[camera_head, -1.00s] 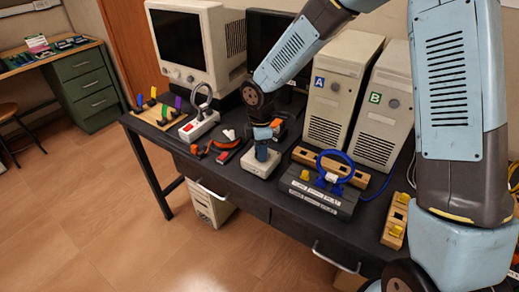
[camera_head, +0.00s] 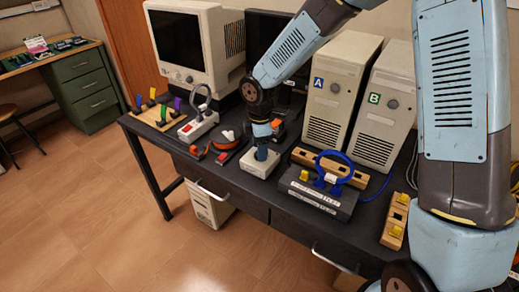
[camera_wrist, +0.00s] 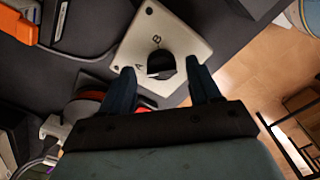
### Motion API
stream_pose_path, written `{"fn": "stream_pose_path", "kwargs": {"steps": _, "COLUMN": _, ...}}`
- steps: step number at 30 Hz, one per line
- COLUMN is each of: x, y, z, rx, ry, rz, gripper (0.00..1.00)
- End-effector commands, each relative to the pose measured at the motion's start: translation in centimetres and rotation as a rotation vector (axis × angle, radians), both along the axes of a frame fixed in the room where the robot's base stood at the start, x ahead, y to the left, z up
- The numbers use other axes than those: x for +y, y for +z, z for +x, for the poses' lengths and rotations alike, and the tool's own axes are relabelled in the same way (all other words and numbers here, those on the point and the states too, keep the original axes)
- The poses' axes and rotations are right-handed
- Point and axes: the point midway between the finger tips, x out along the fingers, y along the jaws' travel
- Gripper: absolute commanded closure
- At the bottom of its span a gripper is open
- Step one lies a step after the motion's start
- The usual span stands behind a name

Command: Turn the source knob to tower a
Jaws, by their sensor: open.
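The source knob (camera_wrist: 161,63) is a round black knob with a light pointer edge, on a pale switch box marked A and B. The box (camera_head: 255,168) stands near the table's front edge in the head view. My gripper (camera_wrist: 163,70) is open, with one dark blue finger on each side of the knob in the wrist view; contact cannot be told. In the head view my gripper (camera_head: 263,153) points down over the box and hides the knob. Tower A (camera_head: 335,87) and tower B (camera_head: 383,108) are beige computer cases behind, with blue and green labels.
A dark block with a blue cable loop (camera_head: 318,194) stands right of the switch box. Orange and white items (camera_head: 226,147) and a power strip with a red switch (camera_head: 198,126) lie to the left. A beige monitor (camera_head: 190,50) stands behind on the black table (camera_head: 285,210).

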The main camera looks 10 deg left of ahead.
Motion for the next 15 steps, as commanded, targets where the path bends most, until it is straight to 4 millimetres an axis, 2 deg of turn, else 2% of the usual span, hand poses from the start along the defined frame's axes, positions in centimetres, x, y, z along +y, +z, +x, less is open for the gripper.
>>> {"fn": "stream_pose_path", "kwargs": {"steps": 15, "x": 0.0, "y": 9.7, "z": 0.2, "rx": -0.004, "ry": -0.001, "rz": 0.001, "gripper": 0.38}}
